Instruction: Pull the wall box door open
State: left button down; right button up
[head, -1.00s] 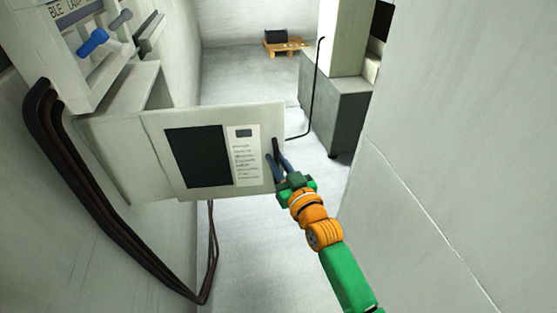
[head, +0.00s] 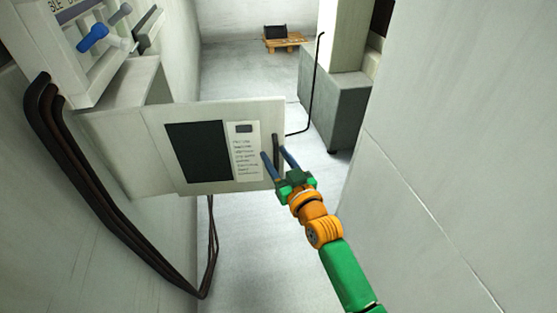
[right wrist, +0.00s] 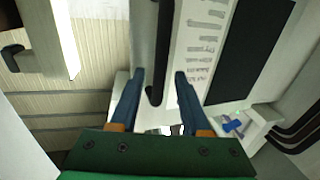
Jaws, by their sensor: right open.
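The wall box (head: 105,150) is a pale box on the left wall. Its door (head: 220,187) stands swung well out from the wall, its outer face towards me, with a dark window and a printed label. A dark bar handle (head: 276,146) is near the door's free right edge. My right gripper (head: 276,153) is open, with one blue finger on each side of the handle. In the right wrist view the handle (right wrist: 160,50) runs down between the spread fingers (right wrist: 158,75), with visible gaps. The box's inside is hidden. My left gripper is out of view.
A panel with a blue lever (head: 92,38) is on the left wall nearer me. Dark cables (head: 110,230) hang below. A large pale wall or cabinet (head: 460,150) stands close on the right. A grey block (head: 335,100) and pallet (head: 287,42) are farther back. The floor between is clear.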

jog(key=v, duration=0.7)
jog(key=shift+a, duration=0.1)
jog(key=s+d+f+m+g+h, duration=0.1)
jog(key=s+d+f+g+h, duration=0.2)
jog(key=f, duration=0.8)
jog(key=s+d+f+g+h, duration=0.1)
jog(key=s+d+f+g, duration=0.3)
jog(key=f, duration=0.6)
jog(key=s+d+f+m+g+h, duration=0.15)
jog(key=s+f, duration=0.35)
jog(key=f, duration=0.6)
jog(key=s+d+f+g+h, duration=0.1)
jog(key=s+d+f+g, duration=0.1)
jog(key=s, duration=0.7)
jog(key=s+d+f+g, duration=0.2)
jog(key=s+d+f, duration=0.2)
jog(key=s, duration=0.5)
jog(key=s+d+f+g+h, duration=0.1)
jog(key=s+d+f+g, duration=0.1)
jog(key=s+f, duration=0.4)
jog(key=s+d, duration=0.1)
jog(key=s, duration=0.2)
jog(key=shift+d+f+h, duration=0.3)
jog(key=shift+d+h, duration=0.05)
jog(key=shift+d, duration=0.05)
jog(key=shift+w+m+g, duration=0.1)
jog(key=shift+m+g, duration=0.15)
